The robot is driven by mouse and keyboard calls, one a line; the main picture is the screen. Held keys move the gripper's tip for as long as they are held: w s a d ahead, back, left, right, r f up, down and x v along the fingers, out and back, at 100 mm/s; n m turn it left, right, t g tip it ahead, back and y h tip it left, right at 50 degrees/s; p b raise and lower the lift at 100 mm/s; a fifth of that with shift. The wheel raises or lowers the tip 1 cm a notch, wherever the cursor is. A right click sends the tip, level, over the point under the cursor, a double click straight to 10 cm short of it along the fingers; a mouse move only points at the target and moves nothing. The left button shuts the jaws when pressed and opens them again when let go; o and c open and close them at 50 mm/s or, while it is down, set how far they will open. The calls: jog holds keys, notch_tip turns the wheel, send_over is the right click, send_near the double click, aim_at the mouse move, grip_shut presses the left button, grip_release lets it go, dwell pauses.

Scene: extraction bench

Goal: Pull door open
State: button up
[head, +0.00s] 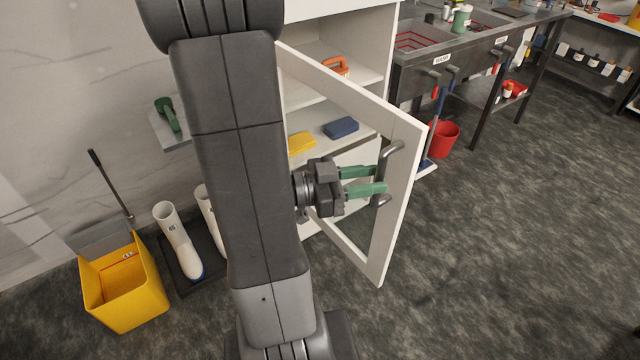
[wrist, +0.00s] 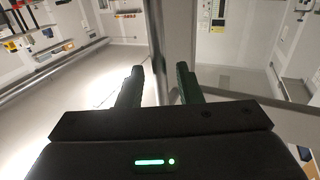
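The door (head: 404,205) of a white cabinet stands well open, swung out from the shelves. It is a pale frame with a see-through middle. A grey bar handle (head: 392,160) is on its free-edge side. My gripper (head: 368,180) has two green fingers, spread apart, with their tips at the handle. The lower finger overlaps the handle in the head view; whether they touch is unclear. In the wrist view the fingers (wrist: 160,82) are apart, with a grey upright bar showing behind and between them; I cannot tell whether it is the handle or the door edge.
The cabinet shelves hold a yellow item (head: 301,143), a blue item (head: 341,128) and an orange item (head: 336,66). A yellow mop bucket (head: 124,290) and white boots (head: 177,241) stand at left. A steel sink bench (head: 420,72) and red bucket (head: 443,139) are at right. Floor right of the door is clear.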

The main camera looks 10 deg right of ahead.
jog(key=a, duration=1.1)
jog(key=shift+a, duration=0.25)
jog(key=shift+w+d, duration=0.1)
jog(key=shift+d, duration=6.85)
